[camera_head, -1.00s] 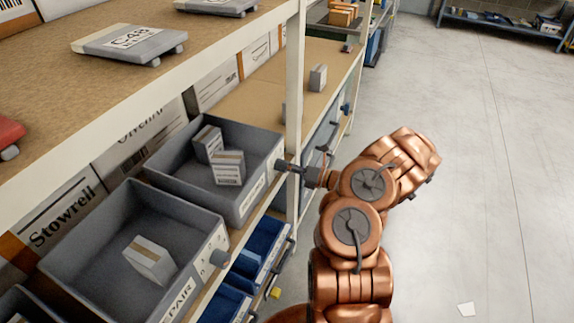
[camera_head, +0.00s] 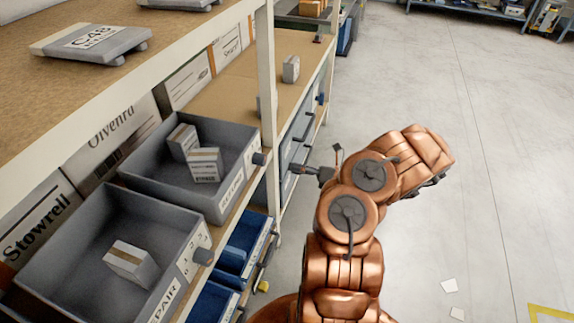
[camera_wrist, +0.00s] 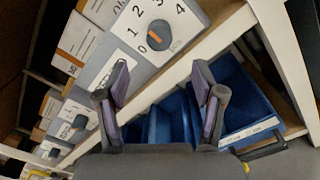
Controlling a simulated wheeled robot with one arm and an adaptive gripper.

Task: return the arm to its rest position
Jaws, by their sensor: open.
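My copper-coloured arm (camera_head: 348,215) stands folded at the right of the rack, over the floor. My gripper (camera_head: 312,171) points left toward the rack, just right of the white upright, apart from the grey bins. In the wrist view my gripper (camera_wrist: 160,105) shows two spread fingers with nothing between them. Beyond the fingers are a grey bin front with a numbered dial (camera_wrist: 158,35) and blue bins (camera_wrist: 172,118) on a lower level.
The rack's white upright (camera_head: 267,110) is close to my gripper. Two grey bins (camera_head: 180,243) (camera_head: 243,185) hold small boxes. Blue bins (camera_head: 240,247) sit below. The concrete floor (camera_head: 490,170) to the right is clear apart from paper scraps (camera_head: 449,286).

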